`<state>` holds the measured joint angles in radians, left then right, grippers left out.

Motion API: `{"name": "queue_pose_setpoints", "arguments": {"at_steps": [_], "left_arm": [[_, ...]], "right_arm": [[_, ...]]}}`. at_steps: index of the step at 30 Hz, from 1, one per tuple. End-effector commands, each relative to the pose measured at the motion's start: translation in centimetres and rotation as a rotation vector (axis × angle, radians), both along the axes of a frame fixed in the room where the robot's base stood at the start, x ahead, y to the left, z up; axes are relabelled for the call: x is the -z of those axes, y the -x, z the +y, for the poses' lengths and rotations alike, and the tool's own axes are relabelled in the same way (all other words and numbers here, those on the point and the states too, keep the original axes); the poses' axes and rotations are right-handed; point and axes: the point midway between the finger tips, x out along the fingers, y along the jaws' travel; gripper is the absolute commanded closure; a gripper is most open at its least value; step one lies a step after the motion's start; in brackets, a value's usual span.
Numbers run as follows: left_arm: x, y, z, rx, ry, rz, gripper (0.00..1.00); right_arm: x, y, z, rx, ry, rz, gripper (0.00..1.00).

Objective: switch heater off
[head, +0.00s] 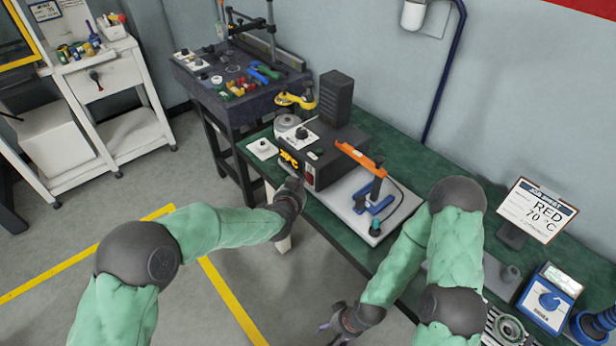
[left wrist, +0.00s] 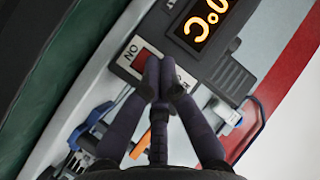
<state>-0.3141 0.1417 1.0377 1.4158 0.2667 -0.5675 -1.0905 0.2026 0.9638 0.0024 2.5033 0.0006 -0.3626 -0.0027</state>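The heater (head: 338,152) is a dark box on the green bench, with a lit orange display (head: 289,158) on its front. The display also shows in the left wrist view (left wrist: 206,20). Its red switch (head: 309,178) sits on the same face. In the left wrist view, the red switch (left wrist: 143,60) has an "ON" label beside it; its other end is hidden behind my fingertips. My left gripper (left wrist: 163,80) is shut and empty, its tips over the switch; contact cannot be told. My right gripper (head: 335,325) is low, in front of the bench, its opening unclear.
A light plate (head: 340,205) with an orange-handled tool (head: 360,158) and blue clamps (head: 376,207) lies beside the heater. A sign reading "RED 70 °C" (head: 537,210) stands to the right. A dark workbench (head: 225,95) stands behind left.

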Motion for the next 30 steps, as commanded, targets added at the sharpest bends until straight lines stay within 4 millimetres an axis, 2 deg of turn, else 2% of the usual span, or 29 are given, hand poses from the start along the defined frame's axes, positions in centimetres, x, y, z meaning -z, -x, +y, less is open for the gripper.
{"name": "queue_pose_setpoints", "arguments": {"at_steps": [7,30], "left_arm": [[-0.22,-0.41,-0.63,0.001,0.000,-0.001,1.00],[-0.22,-0.67,-0.95,0.001,0.000,-0.001,1.00]], "right_arm": [[-0.51,0.00,0.00,0.000,0.000,0.000,0.33],[-0.65,0.00,0.00,0.000,0.000,0.000,0.33]]}}
